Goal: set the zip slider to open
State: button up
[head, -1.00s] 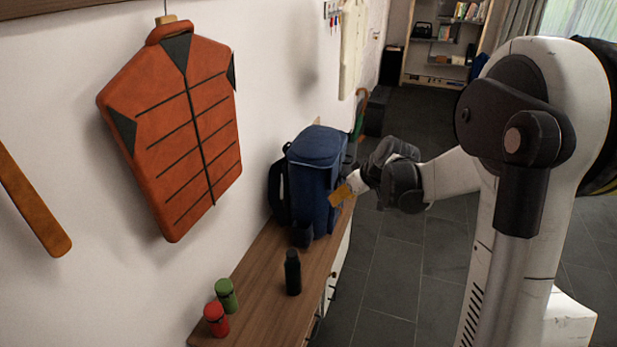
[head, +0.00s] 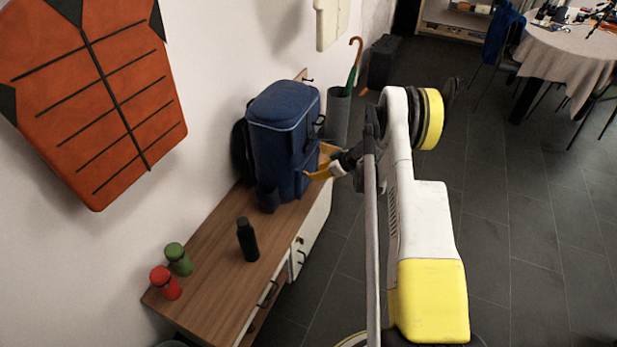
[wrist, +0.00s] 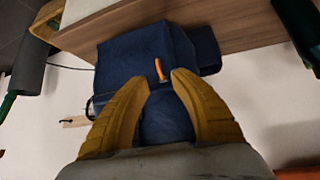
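The blue backpack (head: 284,135) stands upright on the wooden bench against the wall. In the wrist view the backpack (wrist: 140,48) appears upside down, in front of my fingers. An orange zip slider pull (wrist: 159,69) shows on it, just beyond and between my fingertips. My gripper (head: 312,165) is at the backpack's right side in the head view. In the wrist view its two yellow fingers (wrist: 162,80) are apart with nothing gripped between them. The slider cannot be made out in the head view, and the zip's track is not clear.
An umbrella stand (head: 337,116) is behind the backpack. Open floor (head: 520,220) lies to the right.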

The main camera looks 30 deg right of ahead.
jog(key=b+x, duration=0.2)
jog(key=x, duration=0.4)
jog(key=shift+w, duration=0.1)
grip_shut()
